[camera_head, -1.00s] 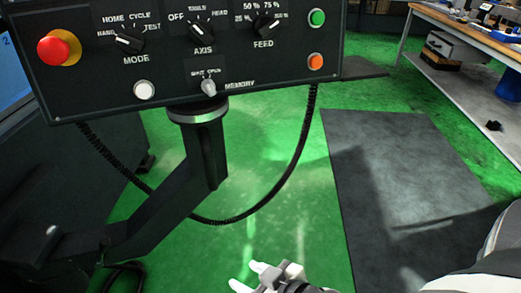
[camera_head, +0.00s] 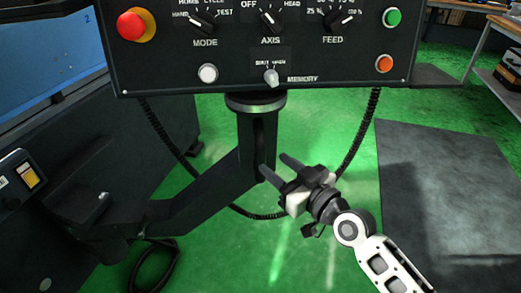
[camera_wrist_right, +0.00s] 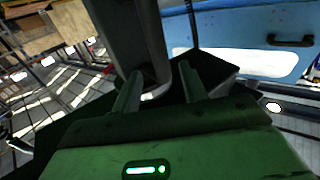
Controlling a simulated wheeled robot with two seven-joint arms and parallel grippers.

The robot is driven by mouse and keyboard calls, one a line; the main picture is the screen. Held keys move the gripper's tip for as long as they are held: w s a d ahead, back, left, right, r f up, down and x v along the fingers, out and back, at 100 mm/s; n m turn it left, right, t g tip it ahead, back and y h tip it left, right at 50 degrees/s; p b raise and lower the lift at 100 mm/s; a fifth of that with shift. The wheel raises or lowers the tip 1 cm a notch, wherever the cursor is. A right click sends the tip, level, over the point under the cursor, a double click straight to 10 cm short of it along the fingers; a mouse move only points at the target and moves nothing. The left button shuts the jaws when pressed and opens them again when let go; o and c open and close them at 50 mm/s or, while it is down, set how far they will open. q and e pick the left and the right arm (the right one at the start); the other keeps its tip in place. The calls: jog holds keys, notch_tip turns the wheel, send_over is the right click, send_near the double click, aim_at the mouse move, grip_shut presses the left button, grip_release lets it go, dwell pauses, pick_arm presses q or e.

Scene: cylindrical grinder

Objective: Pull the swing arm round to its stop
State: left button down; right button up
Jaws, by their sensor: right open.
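The swing arm (camera_head: 205,187) is a black bar running from the machine at left up to an upright post (camera_head: 258,150). The post carries a black control panel (camera_head: 235,78) with knobs and buttons. My right gripper (camera_head: 276,165) is open, its two fingers pointing at the lower part of the post, close by on its right side. In the right wrist view, the open fingers (camera_wrist_right: 160,72) reach toward a dark upright (camera_wrist_right: 128,40), which looks like the post. I cannot tell whether they touch it. My left gripper is not in view.
A black coiled cable (camera_head: 357,150) hangs in a loop from the panel, passing behind my right gripper. A dark mat (camera_head: 440,195) lies on the green floor at right. A workbench (camera_head: 500,40) stands at the far right. The machine's blue side (camera_head: 50,60) is at left.

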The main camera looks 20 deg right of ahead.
aim_at(263, 156)
jog(key=x, duration=0.6)
jog(key=shift+w+a, duration=0.1)
jog(key=shift+w, duration=0.15)
grip_shut()
jog(key=shift+s, duration=0.1)
